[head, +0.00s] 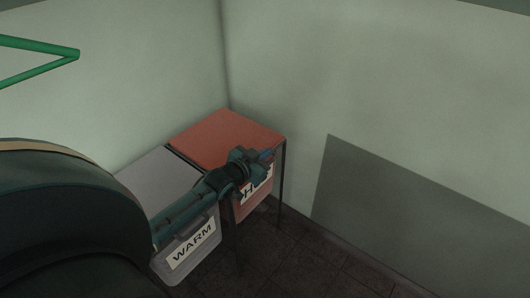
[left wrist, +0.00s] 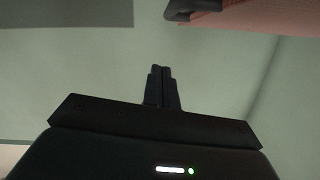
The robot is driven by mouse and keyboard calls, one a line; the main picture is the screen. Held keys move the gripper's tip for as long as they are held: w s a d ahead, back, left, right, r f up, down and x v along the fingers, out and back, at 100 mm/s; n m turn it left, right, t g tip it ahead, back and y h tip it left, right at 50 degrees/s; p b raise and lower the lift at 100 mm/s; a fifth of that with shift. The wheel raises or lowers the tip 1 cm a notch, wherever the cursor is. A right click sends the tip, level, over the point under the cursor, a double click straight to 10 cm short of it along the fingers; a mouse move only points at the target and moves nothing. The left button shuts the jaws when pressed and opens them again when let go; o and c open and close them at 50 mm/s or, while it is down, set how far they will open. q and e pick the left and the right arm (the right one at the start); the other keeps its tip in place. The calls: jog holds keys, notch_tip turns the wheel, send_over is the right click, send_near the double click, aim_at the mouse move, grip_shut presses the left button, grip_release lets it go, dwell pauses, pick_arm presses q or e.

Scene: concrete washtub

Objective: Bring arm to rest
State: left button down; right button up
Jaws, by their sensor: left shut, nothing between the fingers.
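My left arm reaches in from the left in the head view, in front of two bins. My left gripper (head: 266,155) is shut and empty, in front of the upper part of the red bin. Its closed fingers (left wrist: 161,86) also show in the left wrist view, pointing at the pale wall. My right gripper is in neither view.
A grey bin (head: 160,178) labelled WARM and a red-topped bin (head: 225,135) with a partly hidden label stand side by side in the corner. A green bar (head: 60,62) is at upper left. The dark tiled floor (head: 300,265) at right is clear.

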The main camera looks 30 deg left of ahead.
pick_arm(q)
jog(key=p+v, duration=0.1)
jog(key=v, duration=0.7)
jog(key=shift+s, duration=0.35)
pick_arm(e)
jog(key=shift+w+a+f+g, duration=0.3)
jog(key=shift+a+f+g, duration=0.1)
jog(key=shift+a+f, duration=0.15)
pick_arm(q)
jog(key=shift+f, duration=0.15)
